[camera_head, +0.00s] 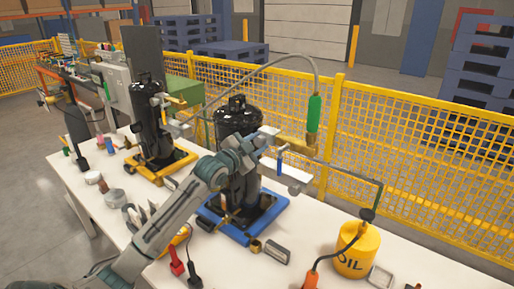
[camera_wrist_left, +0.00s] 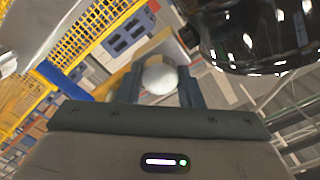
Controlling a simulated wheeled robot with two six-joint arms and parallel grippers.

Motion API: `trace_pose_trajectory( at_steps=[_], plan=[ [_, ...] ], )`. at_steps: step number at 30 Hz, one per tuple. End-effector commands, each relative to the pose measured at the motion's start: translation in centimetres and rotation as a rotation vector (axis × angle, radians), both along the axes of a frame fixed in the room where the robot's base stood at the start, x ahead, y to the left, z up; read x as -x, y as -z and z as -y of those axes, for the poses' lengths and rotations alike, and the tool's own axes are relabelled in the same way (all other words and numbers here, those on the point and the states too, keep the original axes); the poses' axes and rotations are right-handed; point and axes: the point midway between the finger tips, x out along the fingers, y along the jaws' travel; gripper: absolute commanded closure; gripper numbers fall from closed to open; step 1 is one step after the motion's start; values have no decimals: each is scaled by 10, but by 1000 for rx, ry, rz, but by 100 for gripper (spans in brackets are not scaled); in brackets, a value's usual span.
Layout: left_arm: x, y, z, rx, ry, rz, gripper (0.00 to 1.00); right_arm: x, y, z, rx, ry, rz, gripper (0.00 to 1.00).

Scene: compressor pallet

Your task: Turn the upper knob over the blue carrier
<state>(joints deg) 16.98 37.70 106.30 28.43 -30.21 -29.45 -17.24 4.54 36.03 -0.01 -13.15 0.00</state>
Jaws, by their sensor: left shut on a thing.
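The blue carrier (camera_head: 235,232) stands on the white table and holds a black compressor (camera_head: 238,115). My left gripper (camera_head: 266,138) is at the compressor's upper right side, above the carrier. In the left wrist view the left gripper (camera_wrist_left: 160,90) is shut on a pale round knob (camera_wrist_left: 160,76), one finger on each side of it. In the head view this knob is hidden at the fingers. A blue-handled valve (camera_head: 280,163) hangs just below the gripper. The compressor's shiny black body also shows in the wrist view (camera_wrist_left: 255,40). My right gripper is out of view.
A yellow carrier (camera_head: 165,168) with another black compressor stands at the left. A hose with a green sleeve (camera_head: 314,113) arches behind. A yellow oil can (camera_head: 357,252) stands at the right. Loose parts lie along the white table (camera_head: 310,235). A yellow fence (camera_head: 420,140) stands behind.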

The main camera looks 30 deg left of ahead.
Motion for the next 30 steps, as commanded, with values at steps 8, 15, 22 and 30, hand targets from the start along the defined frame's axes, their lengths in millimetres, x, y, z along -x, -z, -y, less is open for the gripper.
trace_pose_trajectory(
  at_steps=[8,15,22,30],
  plan=[
    [0,3,0,-261,0,18,89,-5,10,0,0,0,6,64],
    [0,3,0,-489,1,36,89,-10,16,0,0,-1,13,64],
    [0,3,1,-705,1,52,89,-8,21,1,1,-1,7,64],
    [0,4,1,-960,2,72,89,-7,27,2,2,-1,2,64]
  ],
)
